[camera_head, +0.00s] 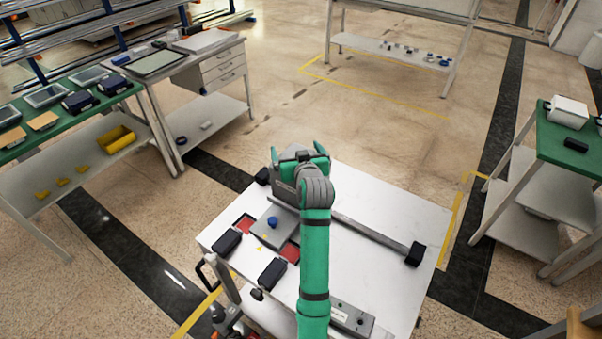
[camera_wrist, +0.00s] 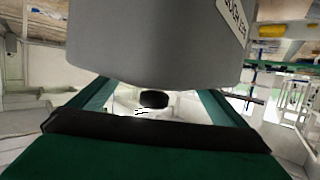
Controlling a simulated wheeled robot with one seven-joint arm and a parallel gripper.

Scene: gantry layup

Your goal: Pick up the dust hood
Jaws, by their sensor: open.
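The dust hood (camera_head: 266,230) appears to be the flat grey cover with a blue knob (camera_head: 273,222) on top. It lies on the white table near the front left. Red patches (camera_head: 290,252) show at its edges. My gripper (camera_head: 298,155) is near the table's far edge, beyond the hood and a little to its right. It is open and appears above the tabletop. In the wrist view its green fingers (camera_wrist: 153,104) stand apart, with a dark oval thing seen between them. The hood cannot be made out in that view.
A grey bar (camera_head: 365,232) with a black end block (camera_head: 414,254) crosses the white table (camera_head: 392,208). Black blocks (camera_head: 227,241) sit beside the hood. A grey box (camera_head: 352,318) lies near the front edge. The table's right part is mostly clear. Green-topped benches stand left and right.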

